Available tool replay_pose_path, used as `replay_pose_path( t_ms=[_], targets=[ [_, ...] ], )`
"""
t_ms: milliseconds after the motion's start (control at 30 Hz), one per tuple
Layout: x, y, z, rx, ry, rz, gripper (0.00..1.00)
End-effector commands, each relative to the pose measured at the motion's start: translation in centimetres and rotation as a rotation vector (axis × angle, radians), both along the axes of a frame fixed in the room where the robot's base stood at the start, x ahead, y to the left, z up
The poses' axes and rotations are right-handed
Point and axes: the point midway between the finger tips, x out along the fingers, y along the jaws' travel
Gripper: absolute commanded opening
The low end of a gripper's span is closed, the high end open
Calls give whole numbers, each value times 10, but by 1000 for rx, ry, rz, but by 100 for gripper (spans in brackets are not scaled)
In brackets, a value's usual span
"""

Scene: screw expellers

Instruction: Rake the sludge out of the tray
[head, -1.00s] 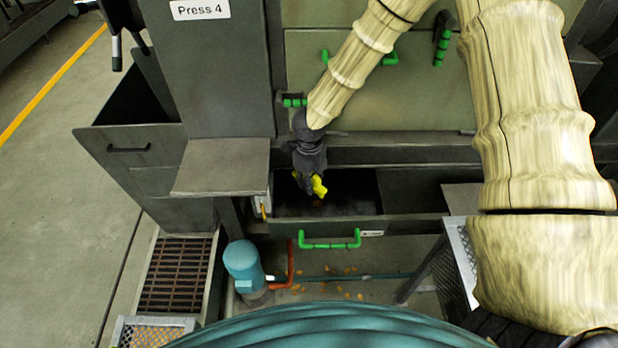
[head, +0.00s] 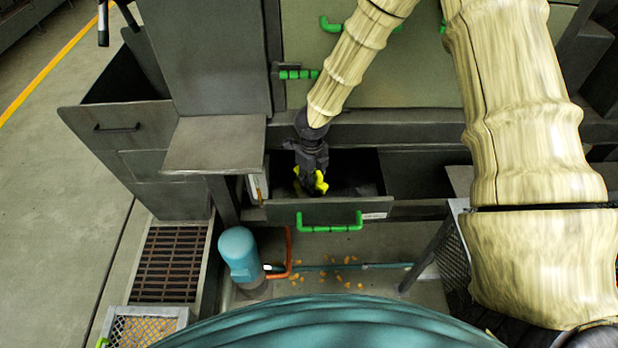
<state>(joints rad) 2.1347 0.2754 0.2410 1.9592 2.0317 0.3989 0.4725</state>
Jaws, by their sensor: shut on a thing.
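The tray (head: 325,215) is a dark drawer under the press, pulled out, with a green handle (head: 330,226) on its front. My gripper (head: 313,180) reaches down into the left part of the tray. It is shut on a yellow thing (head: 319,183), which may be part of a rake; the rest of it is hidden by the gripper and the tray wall. The inside of the tray is dark, and I cannot make out the sludge clearly.
Orange bits (head: 340,275) lie on the floor. A grated floor channel (head: 172,262) is at the lower left. A grey shelf (head: 216,144) juts out left of my gripper.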

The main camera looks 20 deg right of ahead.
Motion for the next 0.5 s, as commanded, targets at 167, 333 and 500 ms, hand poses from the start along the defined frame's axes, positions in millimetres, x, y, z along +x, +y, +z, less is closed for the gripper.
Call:
replay_pose_path(
  t_ms=[167,333,500],
  targets=[
    [-1,-12,-5,-1,2,4,0],
    [-1,-22,-4,0,1,6,0],
    [-1,-18,-3,0,1,8,0]
  ],
)
